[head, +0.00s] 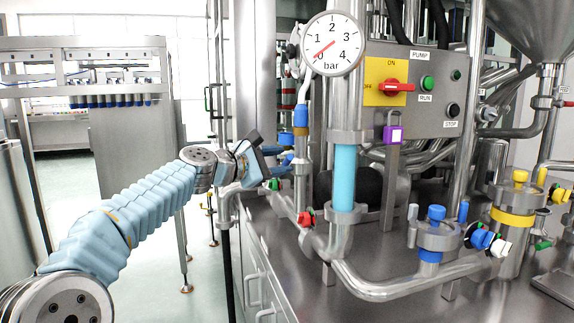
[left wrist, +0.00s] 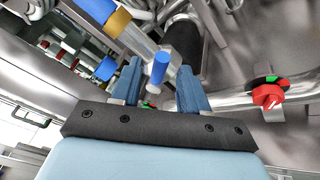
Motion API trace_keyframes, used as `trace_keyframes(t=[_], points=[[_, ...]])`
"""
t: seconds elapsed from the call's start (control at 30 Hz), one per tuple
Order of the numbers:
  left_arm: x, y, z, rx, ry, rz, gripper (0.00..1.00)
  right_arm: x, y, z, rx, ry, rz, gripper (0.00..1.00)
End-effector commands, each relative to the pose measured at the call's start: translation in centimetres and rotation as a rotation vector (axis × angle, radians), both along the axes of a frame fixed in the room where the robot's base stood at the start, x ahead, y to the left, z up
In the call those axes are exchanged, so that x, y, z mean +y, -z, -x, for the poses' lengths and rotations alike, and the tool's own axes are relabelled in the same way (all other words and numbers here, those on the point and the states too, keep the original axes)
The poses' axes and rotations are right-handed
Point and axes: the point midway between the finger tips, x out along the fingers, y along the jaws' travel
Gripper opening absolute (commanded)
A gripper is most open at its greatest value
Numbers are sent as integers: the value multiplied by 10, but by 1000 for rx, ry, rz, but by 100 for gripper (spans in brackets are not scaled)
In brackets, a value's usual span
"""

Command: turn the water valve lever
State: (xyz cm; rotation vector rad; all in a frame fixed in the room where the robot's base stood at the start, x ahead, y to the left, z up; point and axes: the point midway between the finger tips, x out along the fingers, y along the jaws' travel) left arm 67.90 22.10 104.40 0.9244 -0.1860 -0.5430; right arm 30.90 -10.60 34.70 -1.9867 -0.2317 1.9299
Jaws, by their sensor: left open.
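A blue lever (left wrist: 158,68), which appears to be the water valve lever, sits on the pipework and shows between my left gripper's fingers in the left wrist view. My left gripper (left wrist: 161,80) is open, with one blue finger on each side of the lever. Gaps show beside the lever, so I see no clear contact. In the head view my left gripper (head: 283,157) reaches the pipes at the bench's left edge, where the lever is hard to tell from the blue fingers. My right gripper is not in view.
A red valve knob (head: 306,218) sits on the pipe close by, also in the left wrist view (left wrist: 267,95). A vertical pipe with a blue-capped fitting (head: 301,118) stands beside the gripper. A pressure gauge (head: 332,43) and a control panel (head: 428,95) are above. Open floor lies left.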

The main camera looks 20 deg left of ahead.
Motion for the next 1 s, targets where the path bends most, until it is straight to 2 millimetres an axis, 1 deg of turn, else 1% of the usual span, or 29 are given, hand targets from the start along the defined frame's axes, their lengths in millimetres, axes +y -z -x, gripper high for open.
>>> trace_keyframes(t=[0.03,0.2,0.3,0.43,0.6,0.8,0.87,0.93,1.0], points=[[9,3,11,-2,-5,-2,44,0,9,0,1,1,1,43],[30,-1,48,-2,-4,0,44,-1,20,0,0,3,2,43],[41,-3,65,-1,-4,0,44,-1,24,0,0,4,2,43],[49,-5,80,0,-3,0,44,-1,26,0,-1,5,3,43],[54,-7,87,0,-1,0,44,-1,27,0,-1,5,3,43],[54,-7,88,0,-1,0,44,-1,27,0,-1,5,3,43],[54,-7,87,-1,-1,-3,37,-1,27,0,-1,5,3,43],[55,-2,84,-14,-15,-35,26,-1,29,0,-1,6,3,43],[60,10,77,-49,-47,-129,15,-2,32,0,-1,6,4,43]])
